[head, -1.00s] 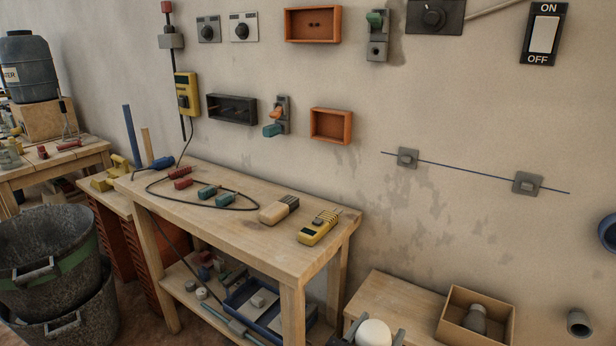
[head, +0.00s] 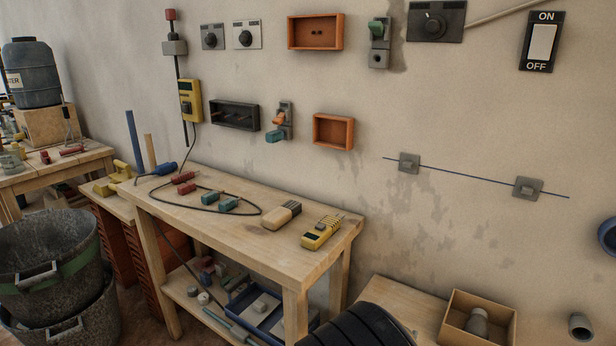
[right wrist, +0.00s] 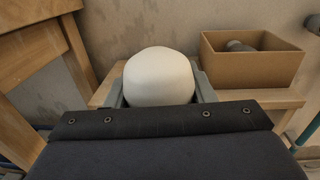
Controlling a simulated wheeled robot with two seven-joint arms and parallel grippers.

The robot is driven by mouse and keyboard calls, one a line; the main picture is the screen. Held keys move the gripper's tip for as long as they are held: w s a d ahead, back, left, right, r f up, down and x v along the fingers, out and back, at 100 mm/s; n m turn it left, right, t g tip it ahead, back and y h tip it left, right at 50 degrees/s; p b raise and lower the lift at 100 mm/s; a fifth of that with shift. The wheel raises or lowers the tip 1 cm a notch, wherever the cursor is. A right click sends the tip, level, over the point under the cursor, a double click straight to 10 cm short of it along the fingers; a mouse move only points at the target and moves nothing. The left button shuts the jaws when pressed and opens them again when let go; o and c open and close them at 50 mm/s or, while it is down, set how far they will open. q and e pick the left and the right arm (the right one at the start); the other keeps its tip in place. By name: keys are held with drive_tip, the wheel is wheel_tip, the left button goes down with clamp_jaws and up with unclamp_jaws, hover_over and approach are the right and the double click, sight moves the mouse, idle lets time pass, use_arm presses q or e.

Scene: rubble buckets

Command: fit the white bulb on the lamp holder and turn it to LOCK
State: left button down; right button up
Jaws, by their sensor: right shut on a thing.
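The white bulb (right wrist: 160,78) is in the right wrist view, round and smooth. My right gripper (right wrist: 158,84) is shut on it, with a grey finger on either side. The bulb's base is hidden behind the dark gripper body. In the head view neither the bulb nor the gripper shows. A short grey round socket (head: 581,326) sticks out low on the wall at the far right and looks like the lamp holder. No LOCK mark can be read. My left gripper is in neither view.
A cardboard box (head: 457,338) with a grey bulb (head: 477,322) stands on a low wooden table (head: 394,302). It also shows in the right wrist view (right wrist: 253,73). A taller workbench (head: 227,228) with tools stands left. The wall between box and socket is clear.

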wheel_tip(320, 180, down, 4)
drive_tip(key=d, duration=0.2)
wheel_tip(320, 180, up, 28)
drive_tip(key=w+n+t+y+p, duration=0.1)
drive_tip(key=w+n+y+p, duration=0.1)
drive_tip(key=p, duration=2.1)
drive_tip(key=shift+w+n+t+y, duration=0.3)
drive_tip(key=shift+w+y, duration=0.15)
drive_tip(key=shift+y, duration=0.45)
drive_tip(key=shift+f, duration=0.15)
drive_tip(key=shift+o, duration=1.3)
drive_tip(key=shift+c, duration=1.4)
